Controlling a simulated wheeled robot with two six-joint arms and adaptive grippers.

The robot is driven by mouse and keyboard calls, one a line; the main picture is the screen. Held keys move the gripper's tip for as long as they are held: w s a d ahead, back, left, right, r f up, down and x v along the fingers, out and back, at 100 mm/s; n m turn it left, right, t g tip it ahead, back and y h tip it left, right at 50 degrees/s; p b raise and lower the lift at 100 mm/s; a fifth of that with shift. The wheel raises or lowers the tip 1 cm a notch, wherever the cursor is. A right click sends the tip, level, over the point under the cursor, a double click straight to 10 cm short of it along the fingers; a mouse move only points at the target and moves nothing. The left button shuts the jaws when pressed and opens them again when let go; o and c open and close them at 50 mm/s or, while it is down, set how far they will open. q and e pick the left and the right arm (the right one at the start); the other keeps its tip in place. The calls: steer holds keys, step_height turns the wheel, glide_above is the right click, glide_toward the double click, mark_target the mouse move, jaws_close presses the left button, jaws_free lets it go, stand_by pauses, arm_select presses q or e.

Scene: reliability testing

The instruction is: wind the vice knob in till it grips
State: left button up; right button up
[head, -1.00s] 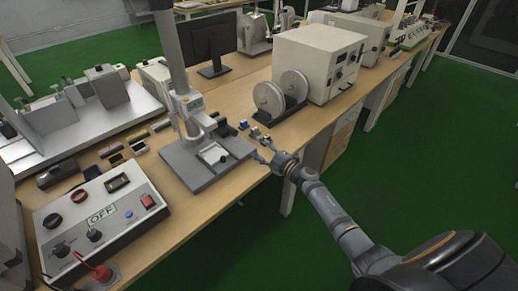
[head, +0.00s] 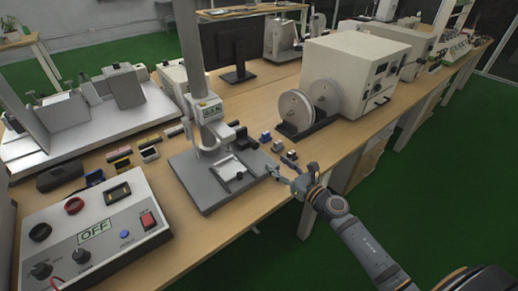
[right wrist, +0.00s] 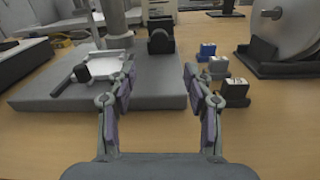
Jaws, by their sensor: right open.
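A pale vice (head: 232,168) lies on the grey base plate of a test stand (head: 207,192). In the right wrist view the vice (right wrist: 103,68) is left of my fingers, with a dark knob or handle (right wrist: 66,84) at its left side; the knob is small and unclear in the head view. My right gripper (head: 283,166) is open and empty beside the plate's right edge. In the right wrist view its two fingers (right wrist: 160,75) stand wide apart, with the plate edge and bare table between them. My left gripper is not in view.
Small blocks, one blue (head: 265,137), stand right of the plate. Beyond are a two-disc fixture (head: 309,112) and a white cabinet (head: 352,75). A control box reading OFF (head: 98,232) is at the lower left. A black block (right wrist: 160,38) stands at the plate's back.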

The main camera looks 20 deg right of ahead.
mark_target(256, 147)
steer(key=shift+w+a+r+p, duration=0.1)
steer(key=shift+w+r+p, duration=0.2)
steer(key=shift+w+p, duration=0.1)
steer(key=p+x, duration=0.1)
steer(key=x, duration=0.7)
steer(key=shift+a+f, duration=0.15)
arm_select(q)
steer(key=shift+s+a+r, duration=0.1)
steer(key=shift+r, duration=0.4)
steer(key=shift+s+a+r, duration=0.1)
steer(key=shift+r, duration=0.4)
arm_select(e)
steer(key=shift+w+a, duration=0.25)
steer(key=shift+w, duration=0.45)
jaws_close()
steer(key=shift+m+p, duration=0.65)
steer(key=shift+m, duration=0.85)
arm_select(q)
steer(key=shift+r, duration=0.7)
arm_select(e)
steer(key=shift+m, duration=0.4)
